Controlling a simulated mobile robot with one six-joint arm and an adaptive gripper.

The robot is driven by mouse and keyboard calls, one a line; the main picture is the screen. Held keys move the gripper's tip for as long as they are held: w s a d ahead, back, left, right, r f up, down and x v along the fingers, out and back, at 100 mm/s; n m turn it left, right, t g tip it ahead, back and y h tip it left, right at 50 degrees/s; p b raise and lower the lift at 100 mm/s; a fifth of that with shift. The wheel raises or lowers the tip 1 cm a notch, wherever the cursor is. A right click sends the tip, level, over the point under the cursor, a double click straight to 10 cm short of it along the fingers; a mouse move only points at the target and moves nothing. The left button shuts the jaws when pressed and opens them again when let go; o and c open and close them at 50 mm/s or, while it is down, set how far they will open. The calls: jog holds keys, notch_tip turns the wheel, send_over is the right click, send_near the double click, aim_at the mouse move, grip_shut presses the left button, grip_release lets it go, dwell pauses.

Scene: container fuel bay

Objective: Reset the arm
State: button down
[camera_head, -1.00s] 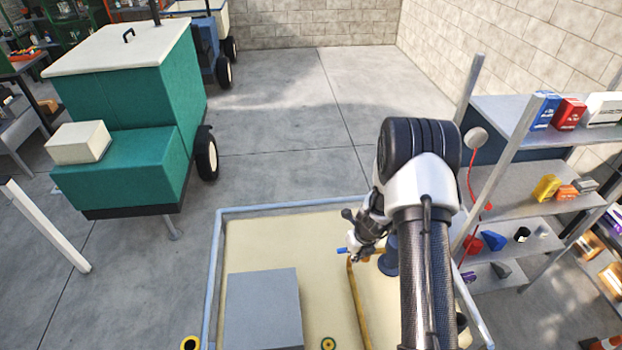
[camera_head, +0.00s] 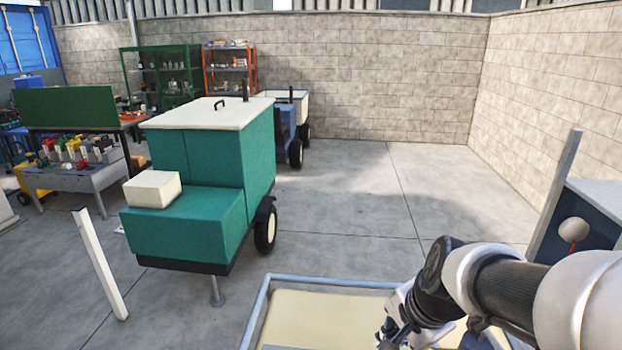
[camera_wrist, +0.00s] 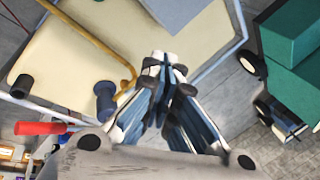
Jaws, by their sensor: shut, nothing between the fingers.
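My gripper (camera_head: 388,336) is at the bottom of the head view, low over the cream, grey-rimmed tray (camera_head: 318,315), and its tips are close to the lower picture edge. In the wrist view my gripper (camera_wrist: 164,62) points out over the same tray, with its fingertips together and nothing between them. My arm comes in from the right edge of the head view, stretched out low and nearly level.
A teal cart with a cream lid (camera_head: 210,115) stands left of the tray, and a white post (camera_head: 98,262) stands farther left. A yellow pipe (camera_wrist: 85,32) and dark blue knob (camera_wrist: 106,98) are on the tray. Open floor lies behind.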

jog(key=s+f+n+h+b, duration=0.1)
jog(key=s+f+n+b, duration=0.3)
jog(key=s+n+b, duration=0.4)
jog(key=s+n, duration=0.4)
jog(key=s, duration=0.4)
jog(key=shift+s+f+h, duration=0.15)
jog(key=shift+s+h, duration=0.15)
